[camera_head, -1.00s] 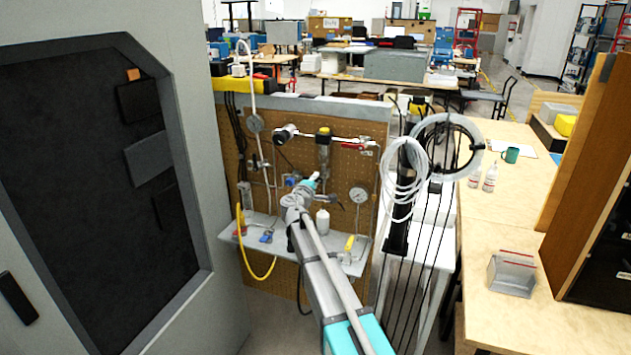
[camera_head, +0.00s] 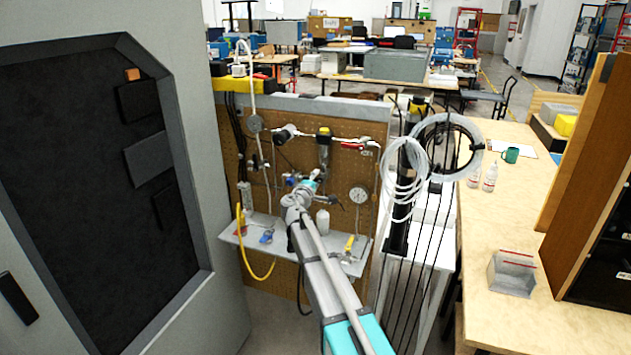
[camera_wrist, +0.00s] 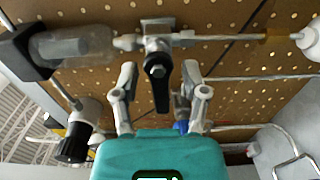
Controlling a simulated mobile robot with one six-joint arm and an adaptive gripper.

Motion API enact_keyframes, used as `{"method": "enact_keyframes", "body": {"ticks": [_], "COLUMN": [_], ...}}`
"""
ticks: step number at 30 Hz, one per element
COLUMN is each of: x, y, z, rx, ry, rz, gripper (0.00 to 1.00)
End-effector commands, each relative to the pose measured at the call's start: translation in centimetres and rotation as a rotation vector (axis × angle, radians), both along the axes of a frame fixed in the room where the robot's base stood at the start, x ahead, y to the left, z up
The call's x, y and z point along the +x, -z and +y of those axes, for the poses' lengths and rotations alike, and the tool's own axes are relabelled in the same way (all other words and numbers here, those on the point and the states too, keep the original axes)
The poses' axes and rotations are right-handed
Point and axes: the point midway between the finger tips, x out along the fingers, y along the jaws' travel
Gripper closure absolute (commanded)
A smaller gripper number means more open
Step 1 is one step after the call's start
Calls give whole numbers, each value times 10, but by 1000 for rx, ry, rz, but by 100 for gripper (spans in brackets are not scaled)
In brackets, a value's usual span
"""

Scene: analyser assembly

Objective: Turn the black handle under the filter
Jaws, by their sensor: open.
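The filter (camera_head: 323,150) hangs on the pegboard in the head view, its top yellow and black. In the wrist view its clear bowl (camera_wrist: 75,45) lies at the upper left. The black handle (camera_wrist: 159,82) sits on a metal valve in line with the bowl and points down in the wrist picture. My gripper (camera_wrist: 160,84) is open, with one finger on each side of the handle and visible gaps on both sides. In the head view my gripper (camera_head: 312,187) is just below the filter, and I cannot make out the handle there.
A shelf (camera_head: 285,248) below carries a white bottle (camera_head: 322,221) and small parts. A pressure gauge (camera_head: 358,195) is to the right, and a red-handled valve (camera_head: 356,147) above it. A yellow hose (camera_head: 242,255) hangs at the left. Coiled tubing (camera_head: 405,175) stands right of the board.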

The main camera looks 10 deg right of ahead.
Motion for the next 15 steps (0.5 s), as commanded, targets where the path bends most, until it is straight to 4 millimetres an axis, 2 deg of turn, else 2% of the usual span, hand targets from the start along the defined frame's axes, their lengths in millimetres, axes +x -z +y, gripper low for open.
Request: {"method": "enact_keyframes", "body": {"ticks": [8,15], "x": [-3,-21], "y": [0,0], "z": [2,11], "rx": [-1,-1], "ry": [0,-2], "rz": [0,0], "gripper": [43,43]}}
